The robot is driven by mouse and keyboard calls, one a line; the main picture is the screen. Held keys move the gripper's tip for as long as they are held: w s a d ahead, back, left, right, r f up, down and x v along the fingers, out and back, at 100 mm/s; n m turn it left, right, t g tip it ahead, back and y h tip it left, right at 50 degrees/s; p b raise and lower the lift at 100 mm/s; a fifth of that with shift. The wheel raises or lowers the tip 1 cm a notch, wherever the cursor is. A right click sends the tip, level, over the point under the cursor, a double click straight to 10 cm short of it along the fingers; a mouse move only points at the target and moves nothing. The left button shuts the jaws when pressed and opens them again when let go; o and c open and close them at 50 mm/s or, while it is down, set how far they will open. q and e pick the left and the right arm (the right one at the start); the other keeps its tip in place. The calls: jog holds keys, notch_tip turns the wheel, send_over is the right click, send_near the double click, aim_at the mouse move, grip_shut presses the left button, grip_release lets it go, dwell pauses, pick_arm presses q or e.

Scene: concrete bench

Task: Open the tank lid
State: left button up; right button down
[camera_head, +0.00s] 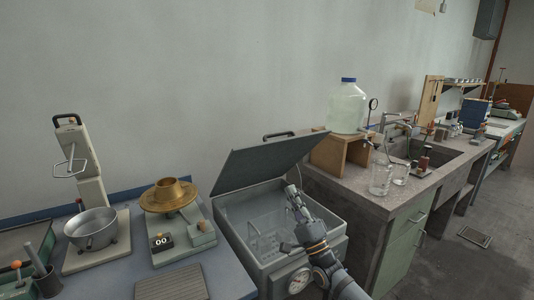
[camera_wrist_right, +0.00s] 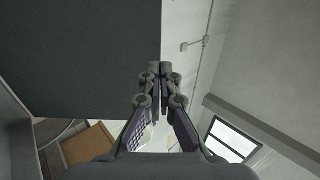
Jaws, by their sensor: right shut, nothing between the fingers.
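The tank (camera_head: 266,224) is a grey box with a round dial on its front, standing between two benches. Its dark lid (camera_head: 262,165) is tilted up, hinged at the back, with a handle at its top edge. A wire rack shows inside. My right gripper (camera_head: 292,192) is over the tank's right part, in front of the lid's right side, with its fingers pointing up. In the right wrist view the gripper (camera_wrist_right: 160,68) is shut and empty, and the lid's dark underside (camera_wrist_right: 75,50) fills the upper left. I cannot tell whether the fingertips touch the lid. My left gripper is not in view.
A bench (camera_head: 235,275) at left holds a brass-bowl device (camera_head: 168,195) and a balance with a metal pan (camera_head: 91,228). At right, a stone sink bench (camera_head: 345,184) carries a water jug (camera_head: 347,107) on a wooden stand and glass jars (camera_head: 381,178).

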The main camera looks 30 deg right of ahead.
aim_at(270, 144)
jog(key=shift+h, duration=0.3)
jog(key=p+x, duration=0.1)
jog(key=x, duration=1.2)
jog(key=shift+r, duration=0.25)
jog(key=shift+w+r, duration=0.1)
jog(key=shift+r, duration=0.1)
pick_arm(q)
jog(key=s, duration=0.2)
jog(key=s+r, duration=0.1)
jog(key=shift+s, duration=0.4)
